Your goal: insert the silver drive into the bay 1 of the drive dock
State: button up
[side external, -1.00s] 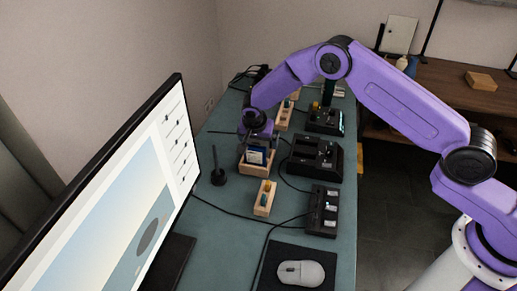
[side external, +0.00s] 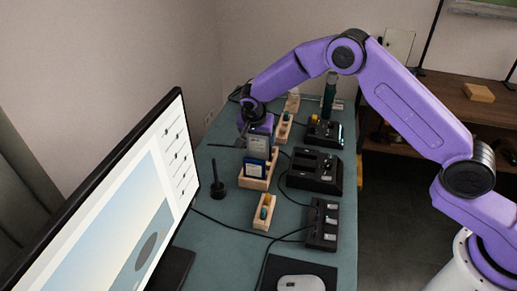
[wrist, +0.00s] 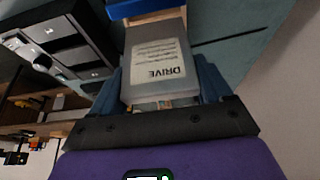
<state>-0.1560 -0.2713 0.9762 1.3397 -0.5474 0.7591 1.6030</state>
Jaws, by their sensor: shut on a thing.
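My gripper (side external: 257,122) is shut on the silver drive (side external: 260,142), a grey slab with a pale label. In the wrist view the silver drive (wrist: 158,65) sits between the fingers, its "DRIVE" label facing the camera. It shows above the wooden rack (side external: 252,183), behind a blue drive (side external: 257,167) standing in that rack. I cannot tell whether its lower end is fully clear of the rack. A black dock with dark slots, probably the drive dock (side external: 315,170), stands right of the rack. Its bay numbers are not readable.
Another black device (side external: 324,134) stands behind the dock, and a black box with several light panels (side external: 322,225) in front. A small wooden holder (side external: 264,212), a black pen stand (side external: 218,189) and a monitor (side external: 110,215) are nearby. Cables cross the table.

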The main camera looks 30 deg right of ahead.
jog(key=s+d+r, duration=0.5)
jog(key=s+d, duration=0.5)
jog(key=d, duration=0.1)
jog(key=shift+r, duration=0.25)
jog(key=shift+f, duration=0.1)
jog(key=shift+f, duration=2.8)
jog(key=shift+f, duration=2.55)
jog(key=o, duration=1.1)
jog(key=v, duration=1.7)
jog(key=shift+a+r, duration=0.1)
jog(key=shift+r, duration=0.1)
